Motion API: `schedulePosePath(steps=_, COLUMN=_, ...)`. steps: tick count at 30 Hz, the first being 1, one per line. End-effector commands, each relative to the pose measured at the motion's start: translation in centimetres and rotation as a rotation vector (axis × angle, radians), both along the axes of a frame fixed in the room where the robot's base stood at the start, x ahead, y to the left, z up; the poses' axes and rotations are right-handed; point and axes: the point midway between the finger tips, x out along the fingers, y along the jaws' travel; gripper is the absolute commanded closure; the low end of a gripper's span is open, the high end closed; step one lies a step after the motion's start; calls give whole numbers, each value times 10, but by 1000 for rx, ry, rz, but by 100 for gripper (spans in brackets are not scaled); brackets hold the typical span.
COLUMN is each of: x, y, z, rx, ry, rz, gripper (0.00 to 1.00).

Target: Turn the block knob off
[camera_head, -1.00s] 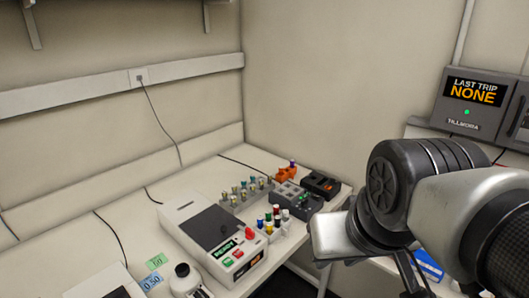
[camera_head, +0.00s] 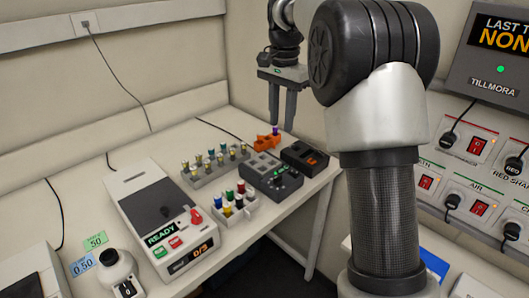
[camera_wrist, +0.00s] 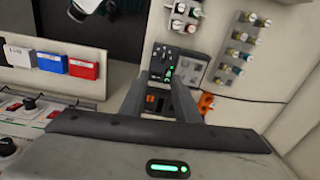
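A dark grey block unit (camera_head: 270,175) with square wells sits on the bench near its right end. It has small controls on its front; I take a small dark round one (camera_head: 279,181) to be the knob, but its setting is too small to read. In the wrist view the block unit (camera_wrist: 188,68) lies beyond the fingers, with green lights on its panel. My gripper (camera_head: 282,127) is open and empty, pointing down above the back right of the bench. It is behind and above the block unit, apart from it. In the wrist view its two fingers stand apart.
A black box (camera_head: 304,158) and an orange holder (camera_head: 267,142) stand close to the block unit. A vial rack (camera_head: 215,172), a colored-cap rack (camera_head: 237,211) and a READY machine (camera_head: 151,200) stand left. A switch panel (camera_head: 470,170) is at right.

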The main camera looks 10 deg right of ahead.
Motion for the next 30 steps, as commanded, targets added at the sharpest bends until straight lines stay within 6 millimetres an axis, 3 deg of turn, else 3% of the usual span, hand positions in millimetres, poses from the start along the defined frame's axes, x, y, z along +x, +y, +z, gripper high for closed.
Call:
schedulePosePath(steps=1, x=9, y=0, z=-14, rx=1, ry=16, rz=-25, gripper=71)
schedulePosePath(steps=6, x=21, y=0, z=-31, rx=1, ry=37, rz=-73, gripper=71)
schedulePosePath(steps=11, x=21, y=0, z=-50, rx=2, ry=41, rz=-77, gripper=71)
schedulePosePath(steps=30, x=20, y=0, z=-180, rx=2, ry=40, rz=-75, gripper=71)
